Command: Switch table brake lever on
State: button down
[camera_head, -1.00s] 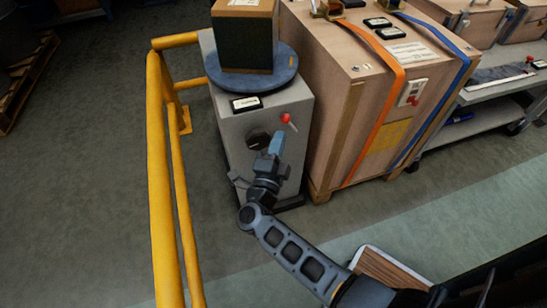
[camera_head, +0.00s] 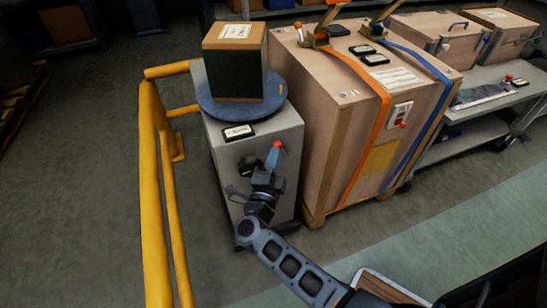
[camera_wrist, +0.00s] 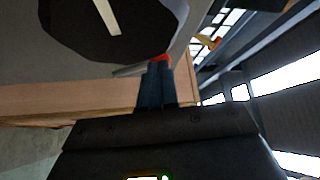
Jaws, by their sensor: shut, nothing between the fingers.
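The table brake lever, with a red knob (camera_head: 277,145), is on the front of the grey cabinet (camera_head: 290,125), near its upper right. My gripper (camera_head: 273,155) is shut with its fingertips at the knob, covering part of the lever. In the wrist view the shut fingers (camera_wrist: 158,70) reach up to the red knob (camera_wrist: 161,58), and a grey rod of the lever (camera_wrist: 128,71) shows to their left. Whether the tips touch the knob or are just in front of it, I cannot tell.
A blue turntable (camera_head: 212,105) on the cabinet carries a dark box (camera_head: 233,68). A yellow rail (camera_head: 150,190) stands left. A large strapped wooden crate (camera_head: 325,110) stands close on the right. Open floor lies in front.

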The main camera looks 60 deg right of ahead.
jog(key=shift+s+r, duration=0.1)
jog(key=shift+r, duration=0.05)
jog(key=s+d+m+y+p, duration=0.1)
jog(key=m+p, duration=0.1)
jog(key=p, duration=0.1)
jog(key=d+r+m+g+y+p, duration=0.1)
jog(key=m+y+p, duration=0.1)
jog(key=p, duration=0.1)
jog(key=s+d+r+m+y+p, duration=0.1)
jog(key=d+m+p, duration=0.1)
jog(key=p, duration=0.1)
jog(key=shift+s+d+m+g+y+p, duration=0.1)
jog(key=shift+s+m+g+y+p, duration=0.2)
jog(key=shift+s+p, duration=0.1)
jog(key=shift+r, duration=0.1)
